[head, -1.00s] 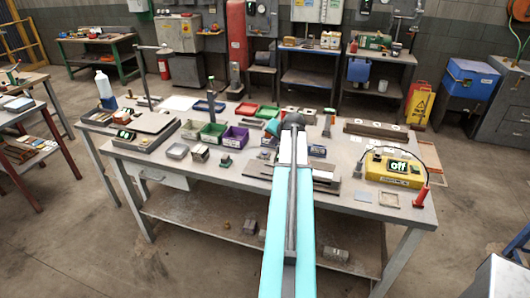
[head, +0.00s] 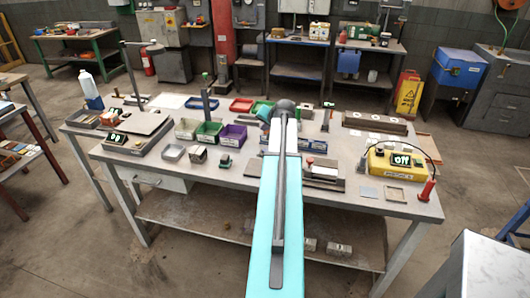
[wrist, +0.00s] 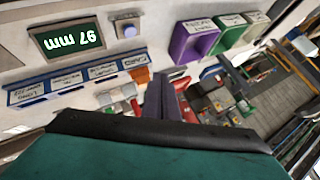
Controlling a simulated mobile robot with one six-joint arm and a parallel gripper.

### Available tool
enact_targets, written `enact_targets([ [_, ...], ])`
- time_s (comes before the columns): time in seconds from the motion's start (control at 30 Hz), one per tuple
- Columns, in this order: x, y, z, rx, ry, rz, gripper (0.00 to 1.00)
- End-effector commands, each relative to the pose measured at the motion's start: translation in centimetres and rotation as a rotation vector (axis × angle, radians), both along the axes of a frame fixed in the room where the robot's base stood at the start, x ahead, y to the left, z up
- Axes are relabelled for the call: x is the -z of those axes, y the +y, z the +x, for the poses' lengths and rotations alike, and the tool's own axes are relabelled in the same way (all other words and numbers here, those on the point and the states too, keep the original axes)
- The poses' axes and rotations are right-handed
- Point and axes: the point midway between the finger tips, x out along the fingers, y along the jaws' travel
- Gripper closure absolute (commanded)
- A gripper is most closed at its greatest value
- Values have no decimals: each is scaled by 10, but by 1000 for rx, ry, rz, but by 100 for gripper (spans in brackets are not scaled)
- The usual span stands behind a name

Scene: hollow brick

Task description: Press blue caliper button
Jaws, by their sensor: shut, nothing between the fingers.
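My gripper (wrist: 166,82) shows as dark grey fingers at mid-frame, shut and empty. The fingertips are below and right of the button in the picture and look apart from it. In the head view my arm reaches over the bench, and the fingers are hidden behind it. I cannot clearly make out the display or the button there.
The workbench (head: 340,190) holds purple (head: 233,136), green (head: 208,131) and red bins. A yellow box (head: 397,168) reading "off" stands at the right, with a red-handled tool (head: 427,190) beside it. A labelled blue rack (wrist: 85,75) lies close to the display.

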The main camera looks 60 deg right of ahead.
Motion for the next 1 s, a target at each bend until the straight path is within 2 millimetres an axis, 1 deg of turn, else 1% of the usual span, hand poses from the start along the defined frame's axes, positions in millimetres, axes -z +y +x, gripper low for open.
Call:
enact_targets([
  [0.17,4,-6,-7,9,0,1,100],
  [0.37,17,-7,-9,13,0,2,100],
  [1.0,77,-8,-10,15,1,0,100],
])
